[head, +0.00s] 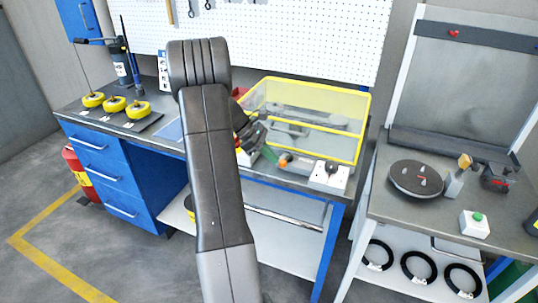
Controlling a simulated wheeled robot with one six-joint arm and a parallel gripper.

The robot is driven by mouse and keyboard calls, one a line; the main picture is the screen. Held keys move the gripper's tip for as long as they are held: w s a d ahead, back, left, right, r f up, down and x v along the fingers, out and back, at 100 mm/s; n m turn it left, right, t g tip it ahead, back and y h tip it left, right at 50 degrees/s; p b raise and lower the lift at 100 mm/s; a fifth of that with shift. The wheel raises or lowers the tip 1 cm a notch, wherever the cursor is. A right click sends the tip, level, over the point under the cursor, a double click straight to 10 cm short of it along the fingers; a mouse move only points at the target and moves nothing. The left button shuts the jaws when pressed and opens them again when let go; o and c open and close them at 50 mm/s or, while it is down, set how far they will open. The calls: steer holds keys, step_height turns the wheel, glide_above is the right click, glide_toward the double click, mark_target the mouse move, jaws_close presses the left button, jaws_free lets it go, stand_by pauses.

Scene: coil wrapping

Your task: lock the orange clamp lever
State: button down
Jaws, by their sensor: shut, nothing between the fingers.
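A small orange part (284,161), which looks like the clamp lever, shows at the front edge of the workbench, by the lower left corner of a yellow-framed clear guard (368,110). Whether it is locked is too small to tell. My gripper (257,147) is dark and partly hidden behind my own arm. It is shut and empty, a little to the left of the orange part. I cannot tell whether they touch.
A white box (329,178) with a black knob sits right of the orange part. Yellow spools (115,103) stand at the bench's left. The right table holds a round black turntable (416,179) and a green-button box (474,224). Black rings (419,267) lie below.

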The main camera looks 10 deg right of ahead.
mark_target(284, 162)
steer(key=shift+s+d+n+t, duration=0.15)
steer(key=shift+s+n+t, duration=0.25)
steer(key=shift+n, duration=0.1)
steer(key=s+d+n+t+b, duration=0.1)
steer(key=n, duration=0.1)
steer(key=s+d+n+t+b, duration=0.1)
steer(key=n, duration=0.1)
steer(key=s+d+n+t+b, duration=0.1)
steer(key=n+t+b, duration=0.1)
steer(key=shift+f+h, duration=0.15)
steer(key=shift+h, duration=0.15)
steer(key=d+n+t, duration=0.1)
steer(key=n, duration=0.1)
steer(key=d+n+t+y+b, duration=0.1)
steer(key=n+t, duration=0.1)
steer(key=s+d+n+t+b, duration=0.1)
steer(key=d+n, duration=0.1)
steer(key=shift+y, duration=0.4)
steer(key=shift+w+d, duration=0.15)
steer(key=shift+d, duration=0.15)
steer(key=shift+d+r+b, duration=0.1)
steer(key=shift+r+b, duration=0.1)
steer(key=shift+b, duration=0.1)
